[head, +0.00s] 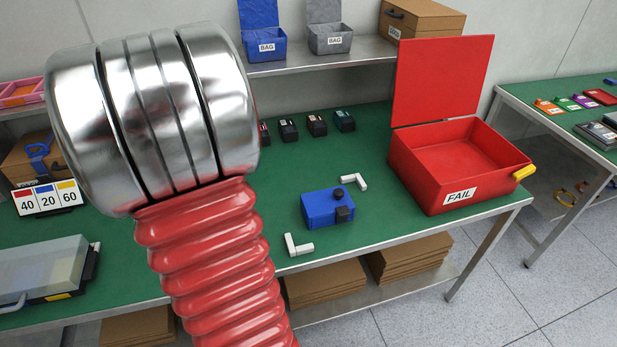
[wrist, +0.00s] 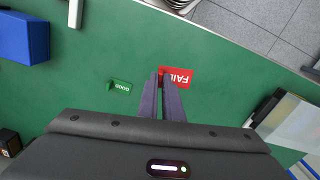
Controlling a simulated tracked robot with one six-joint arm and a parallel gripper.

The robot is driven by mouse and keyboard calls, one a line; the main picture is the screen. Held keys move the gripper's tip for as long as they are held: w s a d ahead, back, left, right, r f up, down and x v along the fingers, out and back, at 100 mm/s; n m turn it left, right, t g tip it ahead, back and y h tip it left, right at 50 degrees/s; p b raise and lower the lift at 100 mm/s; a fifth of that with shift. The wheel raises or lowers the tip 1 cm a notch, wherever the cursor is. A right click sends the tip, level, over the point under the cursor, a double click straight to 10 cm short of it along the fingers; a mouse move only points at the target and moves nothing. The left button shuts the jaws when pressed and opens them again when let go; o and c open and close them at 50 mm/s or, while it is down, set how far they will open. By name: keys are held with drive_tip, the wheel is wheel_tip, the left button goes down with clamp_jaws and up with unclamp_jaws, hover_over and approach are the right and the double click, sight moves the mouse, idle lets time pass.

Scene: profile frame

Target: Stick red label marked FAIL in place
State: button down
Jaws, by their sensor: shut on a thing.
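In the wrist view my gripper (wrist: 165,76) is shut on the left end of a small red label (wrist: 181,77) with white FAIL lettering. The green table lies beneath; I cannot tell how far the label is above it. My gripper is hidden in the head view. A blue device (head: 326,208) with a black knob and black block sits between two white corner brackets (head: 298,246) (head: 354,181). The device also shows at the wrist view's upper left (wrist: 22,38). An open red box marked FAIL (head: 421,191) stands right of it, lid raised, with nothing seen inside.
A green GOOD label (wrist: 121,87) lies left of my gripper. A clear-lidded case (head: 42,270) is at the table's left. Several small dark items (head: 317,124) stand along the back.

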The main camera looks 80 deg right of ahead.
drive_tip(key=w+a+f+n, duration=0.2)
drive_tip(key=w+a+n, duration=0.6)
drive_tip(key=w+a, duration=1.5)
drive_tip(key=w+a+n, duration=0.2)
drive_tip(key=w+a, duration=0.2)
drive_tip(key=a, duration=0.6)
drive_tip(key=shift+w+a+f, duration=0.3)
drive_tip(key=shift+a+f, duration=0.1)
